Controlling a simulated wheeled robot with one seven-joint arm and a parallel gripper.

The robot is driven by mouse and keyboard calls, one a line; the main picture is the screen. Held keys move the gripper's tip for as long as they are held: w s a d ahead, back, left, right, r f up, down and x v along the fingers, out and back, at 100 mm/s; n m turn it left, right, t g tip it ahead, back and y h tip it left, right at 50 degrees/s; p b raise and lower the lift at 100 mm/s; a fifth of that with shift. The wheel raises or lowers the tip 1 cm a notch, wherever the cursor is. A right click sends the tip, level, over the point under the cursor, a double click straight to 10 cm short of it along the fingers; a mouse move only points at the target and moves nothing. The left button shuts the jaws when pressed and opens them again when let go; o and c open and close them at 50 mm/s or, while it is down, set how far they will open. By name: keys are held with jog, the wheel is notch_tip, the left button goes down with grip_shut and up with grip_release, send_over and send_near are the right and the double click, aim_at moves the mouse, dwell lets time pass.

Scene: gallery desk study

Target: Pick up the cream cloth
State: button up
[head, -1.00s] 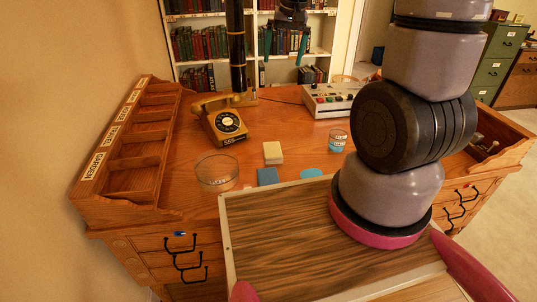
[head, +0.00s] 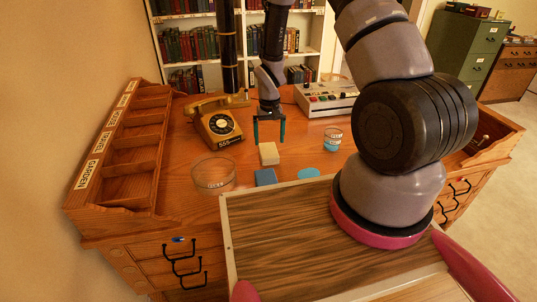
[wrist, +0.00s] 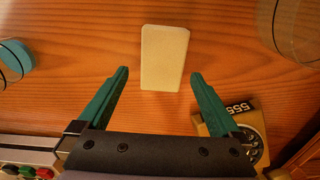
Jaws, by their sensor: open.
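The cream cloth (head: 269,153) is a small pale folded block lying flat on the wooden desk. In the wrist view the cream cloth (wrist: 164,57) lies just beyond and between the fingertips. My gripper (head: 269,143) hangs down above the desk at the cloth's far side, with its teal fingers apart. In the wrist view my gripper (wrist: 158,73) is open and empty, with a gap wider than the cloth. The fingers do not appear to touch the cloth. The exact height above the desk is hard to tell.
A blue cloth (head: 265,177) and a blue disc (head: 309,173) lie nearer. A glass bowl (head: 213,175) stands left, a glass with blue contents (head: 333,139) right. A yellow telephone (head: 217,124) and a grey console (head: 327,99) stand farther back. A wooden compartment rack (head: 125,150) lines the left edge.

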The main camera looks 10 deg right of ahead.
aim_at(269, 150)
jog(key=f, duration=0.5)
jog(key=shift+s+a+f, duration=0.1)
jog(key=shift+a+f, duration=0.1)
jog(key=shift+f, duration=0.2)
jog(key=c, duration=1.2)
jog(key=shift+r, duration=0.15)
